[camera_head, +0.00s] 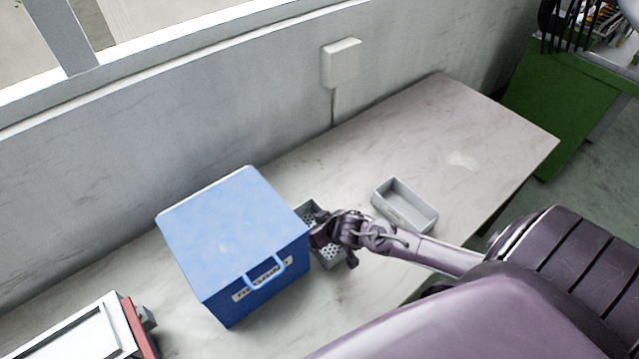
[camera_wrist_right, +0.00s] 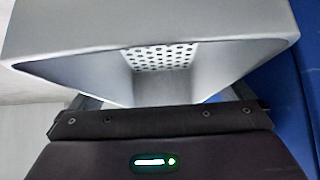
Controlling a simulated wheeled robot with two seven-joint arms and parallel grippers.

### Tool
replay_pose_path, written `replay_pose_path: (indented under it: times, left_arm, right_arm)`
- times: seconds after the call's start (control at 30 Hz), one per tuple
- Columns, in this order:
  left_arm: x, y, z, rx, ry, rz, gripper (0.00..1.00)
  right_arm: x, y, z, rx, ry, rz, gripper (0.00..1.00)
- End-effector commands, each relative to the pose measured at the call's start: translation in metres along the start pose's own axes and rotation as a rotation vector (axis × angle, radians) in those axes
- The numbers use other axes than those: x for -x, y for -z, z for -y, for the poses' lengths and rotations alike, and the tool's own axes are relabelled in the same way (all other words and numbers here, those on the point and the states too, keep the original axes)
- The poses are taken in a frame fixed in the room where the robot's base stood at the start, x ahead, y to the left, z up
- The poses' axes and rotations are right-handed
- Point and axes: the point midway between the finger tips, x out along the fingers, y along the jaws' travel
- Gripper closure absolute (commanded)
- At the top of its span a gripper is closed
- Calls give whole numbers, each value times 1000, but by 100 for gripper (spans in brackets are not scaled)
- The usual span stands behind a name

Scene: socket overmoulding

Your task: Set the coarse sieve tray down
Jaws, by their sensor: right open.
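The coarse sieve tray (camera_head: 309,212) is a grey box with a perforated floor. It stands on the table against the right side of the blue box, partly hidden by my right gripper. In the right wrist view the tray (camera_wrist_right: 160,58) fills the upper part, with rows of holes in its floor. My right gripper (camera_head: 335,243) is open at the tray, with its fingers low at the tray's near end. I cannot tell whether they touch it. My left gripper is not in view.
The blue box (camera_head: 235,235) with a handle stands close left of the tray. An empty grey tray (camera_head: 405,206) lies to the right. A red-and-white unit (camera_head: 95,335) is at the lower left. The table's right part (camera_head: 470,130) is clear. A green cabinet (camera_head: 560,105) stands beyond.

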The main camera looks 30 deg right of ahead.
Motion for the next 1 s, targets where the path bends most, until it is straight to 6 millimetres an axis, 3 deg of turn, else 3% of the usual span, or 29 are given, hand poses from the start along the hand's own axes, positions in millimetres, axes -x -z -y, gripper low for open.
replay_pose_path:
  times: [0.17,0.5,0.57,0.83,1.0]
  left_arm:
    - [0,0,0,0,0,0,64]
    - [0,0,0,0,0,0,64]
    - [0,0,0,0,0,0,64]
    - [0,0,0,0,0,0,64]
    - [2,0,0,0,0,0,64]
  right_arm:
    - [0,0,0,0,0,0,0]
    - [0,0,0,0,-1,0,43]
    - [0,0,0,0,-1,-1,48]
    - [3,3,0,0,-1,-1,48]
    - [15,14,0,2,1,-3,48]
